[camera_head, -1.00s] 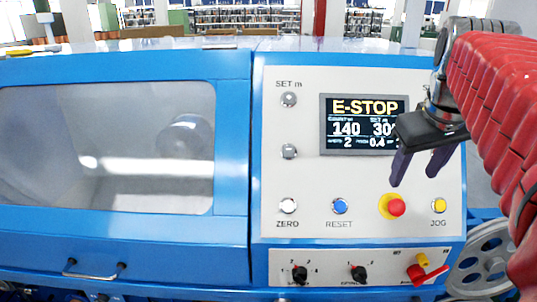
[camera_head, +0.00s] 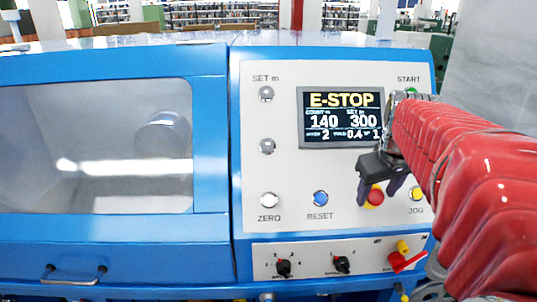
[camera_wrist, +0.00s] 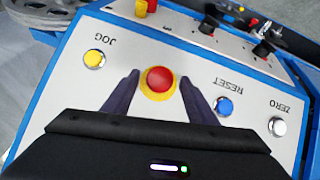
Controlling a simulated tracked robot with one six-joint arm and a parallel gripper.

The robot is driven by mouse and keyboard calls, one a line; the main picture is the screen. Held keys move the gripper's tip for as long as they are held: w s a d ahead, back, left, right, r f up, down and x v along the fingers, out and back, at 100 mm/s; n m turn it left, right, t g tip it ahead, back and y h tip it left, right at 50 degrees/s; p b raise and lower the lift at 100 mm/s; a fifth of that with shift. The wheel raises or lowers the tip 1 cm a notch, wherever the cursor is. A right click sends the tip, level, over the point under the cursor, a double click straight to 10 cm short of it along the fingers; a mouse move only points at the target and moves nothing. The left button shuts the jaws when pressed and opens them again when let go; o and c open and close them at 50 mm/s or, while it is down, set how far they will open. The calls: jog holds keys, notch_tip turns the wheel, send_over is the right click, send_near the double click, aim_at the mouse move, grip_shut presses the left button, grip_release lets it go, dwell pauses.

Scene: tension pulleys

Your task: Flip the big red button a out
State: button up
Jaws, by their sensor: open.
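The big red button (camera_head: 375,197) sits on a yellow ring on the white control panel (camera_head: 270,180), between the blue RESET and yellow JOG buttons. In the wrist view the red button (camera_wrist: 160,79) shows between the two dark fingers. My gripper (camera_head: 378,194) is open, with one finger on each side of the button. The fingertips look close to the panel; I cannot tell whether they touch the button or its ring. The display (camera_head: 342,117) reads E-STOP. In the head view the gripper covers part of the yellow ring.
The blue RESET button (camera_head: 320,198), white ZERO button (camera_head: 268,200) and yellow JOG button (camera_head: 417,193) flank the red one. Below are black knobs (camera_head: 342,265) and a red switch handle (camera_head: 406,262). A windowed blue cover (camera_head: 210,150) is at left.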

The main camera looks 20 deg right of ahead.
jog(key=shift+w+f, duration=0.1)
jog(key=shift+f, duration=0.1)
jog(key=shift+c, duration=0.7)
grip_shut()
